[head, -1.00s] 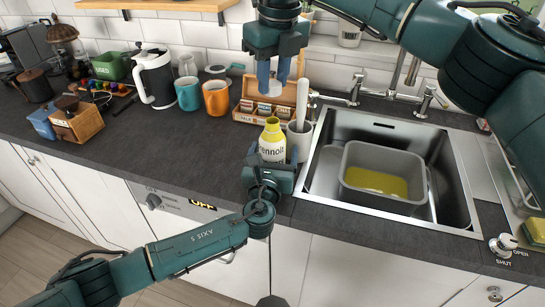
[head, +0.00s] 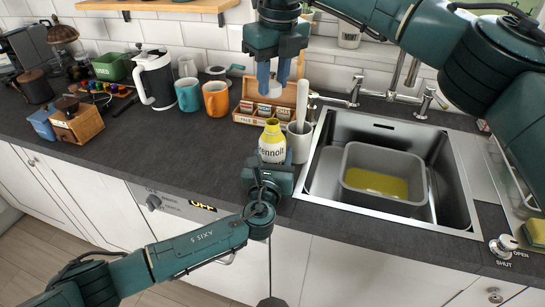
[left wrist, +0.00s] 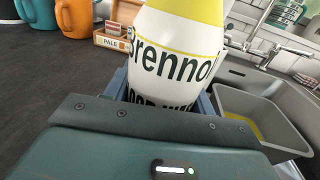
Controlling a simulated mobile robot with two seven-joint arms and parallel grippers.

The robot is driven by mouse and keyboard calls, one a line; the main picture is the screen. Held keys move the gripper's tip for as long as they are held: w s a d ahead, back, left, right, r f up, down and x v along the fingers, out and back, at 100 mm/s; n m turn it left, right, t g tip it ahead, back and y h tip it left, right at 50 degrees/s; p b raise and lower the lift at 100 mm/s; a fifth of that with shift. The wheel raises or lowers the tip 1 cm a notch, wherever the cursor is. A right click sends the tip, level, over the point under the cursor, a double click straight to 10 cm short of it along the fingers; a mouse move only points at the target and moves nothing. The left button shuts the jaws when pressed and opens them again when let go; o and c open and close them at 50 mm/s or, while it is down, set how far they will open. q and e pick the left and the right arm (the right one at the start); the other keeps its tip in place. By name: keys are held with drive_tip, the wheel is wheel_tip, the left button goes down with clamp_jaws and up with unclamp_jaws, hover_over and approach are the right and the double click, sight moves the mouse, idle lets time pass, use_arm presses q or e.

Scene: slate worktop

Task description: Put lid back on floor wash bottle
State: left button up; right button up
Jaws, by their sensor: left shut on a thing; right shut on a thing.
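The floor wash bottle (head: 272,148), white with a yellow shoulder and neck, stands upright near the worktop's front edge, left of the sink. Its top has no lid on it. My left gripper (head: 268,172) is shut on the bottle's lower part from the front. The left wrist view shows the bottle's printed label (left wrist: 175,65) close up, between the fingers. My right gripper (head: 273,80) points down above the bottle, its blue fingers shut on a small white lid (head: 271,89). The lid is apart from the bottle's neck, with a gap between them.
A box of tea packets (head: 264,108) stands behind the bottle. A light grey pot (head: 300,142) with a white handle rising from it stands close at right. The sink (head: 448,175) holds a grey basin (head: 385,203). Orange (head: 216,99) and teal (head: 189,95) mugs stand left.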

hover_over(272, 121)
drive_tip(key=shift+s+d+f, duration=0.1)
drive_tip(key=shift+f, duration=1.15)
drive_tip(key=shift+s+f, duration=0.1)
drive_tip(key=shift+f, duration=1.15)
drive_tip(key=shift+f, duration=0.85)
drive_tip(key=shift+f, duration=0.55)
